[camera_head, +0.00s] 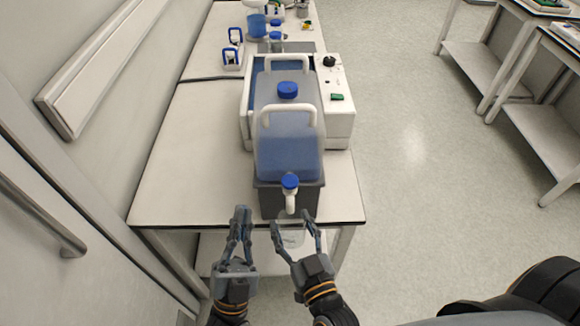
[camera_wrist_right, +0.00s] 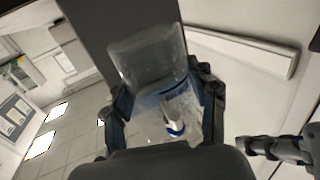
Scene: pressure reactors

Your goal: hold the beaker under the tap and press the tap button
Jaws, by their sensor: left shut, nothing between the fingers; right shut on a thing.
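The tap (camera_head: 290,202) is a white spout with a blue button (camera_head: 290,181) on top, at the front of a large blue-tinted container (camera_head: 288,150). My right gripper (camera_head: 291,224) is shut around the clear glass beaker (camera_head: 291,239), just below the tap at the table's front edge. My left gripper (camera_head: 240,210) is shut and empty, left of the tap and apart from the button.
The container stands on a dark grey base (camera_head: 270,200) at the front of the white table (camera_head: 190,165). Behind it is a white bath device (camera_head: 338,110) with a knob. Blue-white racks (camera_head: 232,52) stand farther back. A wall lies to the left.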

